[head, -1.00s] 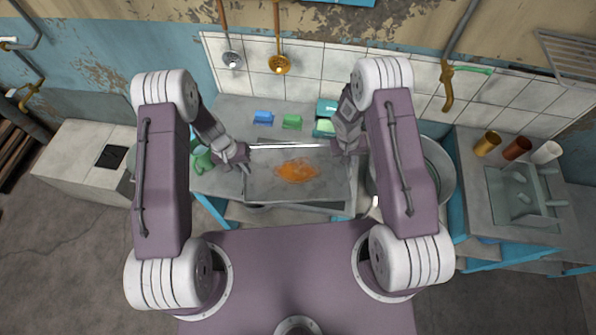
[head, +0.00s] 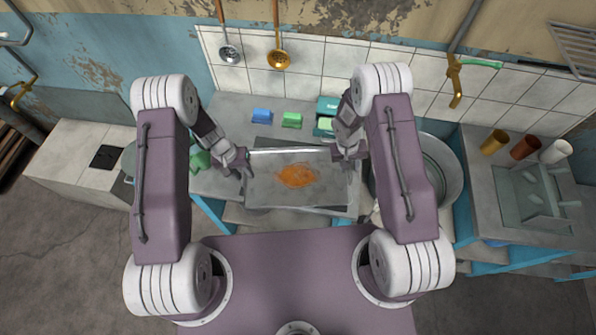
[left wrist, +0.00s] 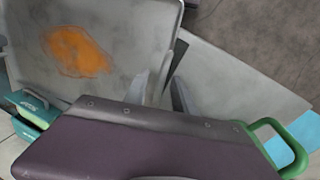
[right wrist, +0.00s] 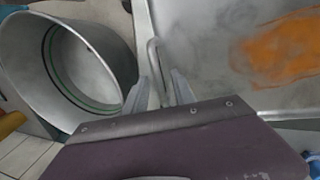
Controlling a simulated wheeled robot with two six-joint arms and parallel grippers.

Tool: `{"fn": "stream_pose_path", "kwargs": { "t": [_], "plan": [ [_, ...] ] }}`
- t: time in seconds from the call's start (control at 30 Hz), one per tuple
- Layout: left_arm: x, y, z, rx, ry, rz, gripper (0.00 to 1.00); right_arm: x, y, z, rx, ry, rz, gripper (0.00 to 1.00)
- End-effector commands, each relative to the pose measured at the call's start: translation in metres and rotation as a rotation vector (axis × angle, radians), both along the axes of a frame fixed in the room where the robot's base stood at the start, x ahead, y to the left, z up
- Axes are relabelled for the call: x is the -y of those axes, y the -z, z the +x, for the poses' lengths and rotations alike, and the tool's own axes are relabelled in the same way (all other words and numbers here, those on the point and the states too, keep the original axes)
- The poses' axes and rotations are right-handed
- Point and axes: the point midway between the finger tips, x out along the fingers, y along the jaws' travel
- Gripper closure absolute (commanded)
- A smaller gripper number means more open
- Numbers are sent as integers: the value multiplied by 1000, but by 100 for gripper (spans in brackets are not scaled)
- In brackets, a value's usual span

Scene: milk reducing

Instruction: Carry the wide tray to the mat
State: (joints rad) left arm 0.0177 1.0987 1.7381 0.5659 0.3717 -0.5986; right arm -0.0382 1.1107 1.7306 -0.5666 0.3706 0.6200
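The wide tray (head: 325,198) is a shallow grey metal tray with an orange stain in its middle. It is over the counter in front of me; the head view does not show clearly whether its underside touches. My left gripper (head: 246,168) is at its left end, with the fingers about its edge in the left wrist view (left wrist: 163,90). My right gripper (head: 349,158) is at its right end, and the right wrist view shows the tray's handle (right wrist: 152,55) between the fingers (right wrist: 160,88). Both appear shut on the tray.
A large round metal pot (head: 440,170) stands close right of the tray. A green object (head: 200,159) is at left. Several cups (head: 524,147) stand farther right.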

Motion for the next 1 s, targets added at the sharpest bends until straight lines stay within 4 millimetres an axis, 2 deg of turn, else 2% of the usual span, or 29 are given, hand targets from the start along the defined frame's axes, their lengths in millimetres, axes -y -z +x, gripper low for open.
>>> {"fn": "stream_pose_path", "kwargs": {
  "t": [0.17, 0.3, 0.5, 0.6, 0.8, 0.87, 1.0],
  "plan": [
    [-7, -35, 2, 6, -1, 1, 68, 0, 0, 0, 0, 0, 0, 68],
    [-14, -71, 3, 6, -1, 0, 68, 0, 0, 0, 0, 0, 0, 68],
    [-22, -106, 2, 4, -2, 0, 68, 0, 0, 0, 0, 0, 0, 68],
    [-23, -114, 2, 2, -1, 0, 68, 0, 0, 0, 0, 0, 0, 68],
    [-23, -115, 1, 0, 0, 0, 68, -1, -5, 1, 1, 0, 0, 68],
    [-23, -115, 1, 0, 0, 0, 68, -3, -14, 1, 2, 2, -1, 68],
    [-23, -115, 1, 0, 0, 0, 68, -9, -48, 2, 7, 1, 0, 68]
  ]
}}
